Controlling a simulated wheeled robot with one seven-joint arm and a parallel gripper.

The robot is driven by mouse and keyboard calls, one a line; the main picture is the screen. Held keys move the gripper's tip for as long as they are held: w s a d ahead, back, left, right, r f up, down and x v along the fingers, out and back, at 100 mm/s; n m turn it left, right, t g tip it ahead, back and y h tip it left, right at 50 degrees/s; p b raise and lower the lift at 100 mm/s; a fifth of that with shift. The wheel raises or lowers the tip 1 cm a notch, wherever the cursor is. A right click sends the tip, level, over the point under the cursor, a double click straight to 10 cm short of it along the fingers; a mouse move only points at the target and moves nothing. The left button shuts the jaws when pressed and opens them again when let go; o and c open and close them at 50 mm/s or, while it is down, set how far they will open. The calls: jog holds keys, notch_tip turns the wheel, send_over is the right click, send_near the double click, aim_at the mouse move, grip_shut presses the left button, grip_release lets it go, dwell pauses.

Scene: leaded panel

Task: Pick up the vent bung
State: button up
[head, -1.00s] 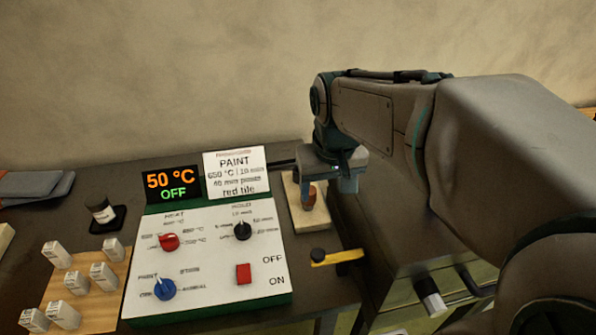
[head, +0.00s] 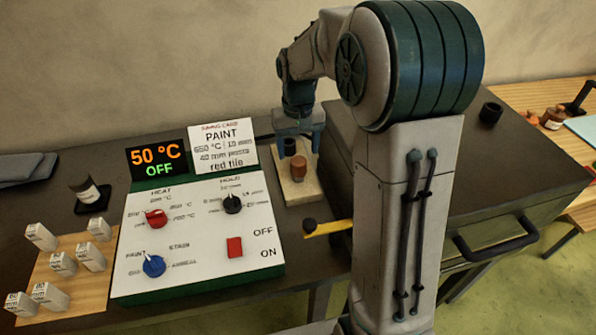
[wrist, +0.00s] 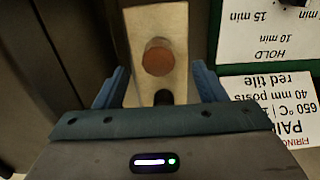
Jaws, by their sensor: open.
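A round brown plug (head: 299,167), which looks like the vent bung, stands upright on a pale board (head: 288,190) beside the control panel. A dark cylinder (head: 290,146) stands just behind it on the same board. The wrist view shows the brown plug's flat round top (wrist: 158,57) and part of the dark cylinder (wrist: 163,97). My gripper (head: 299,152) is open and points down over the rear of the board, its blue fingers apart. In the wrist view the brown plug is ahead of the fingertips, and the dark cylinder appears between the fingers. Neither is gripped.
The control panel (head: 195,232) with a 50 °C OFF display (head: 157,160) and card (head: 224,145) is left of the board. A yellow lever (head: 327,229) juts out in front. A grey box (head: 500,190) with a black cylinder (head: 490,113) on top is right. White blocks (head: 62,263) stand left.

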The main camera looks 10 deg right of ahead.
aim_at(299, 161)
jog(key=f, duration=0.3)
jog(key=f+p, duration=0.1)
jog(key=f, duration=0.3)
jog(key=shift+w+d+f, duration=0.1)
jog(key=shift+w+f, duration=0.05)
jog(key=shift+w, duration=0.05)
jog(key=c, duration=1.2)
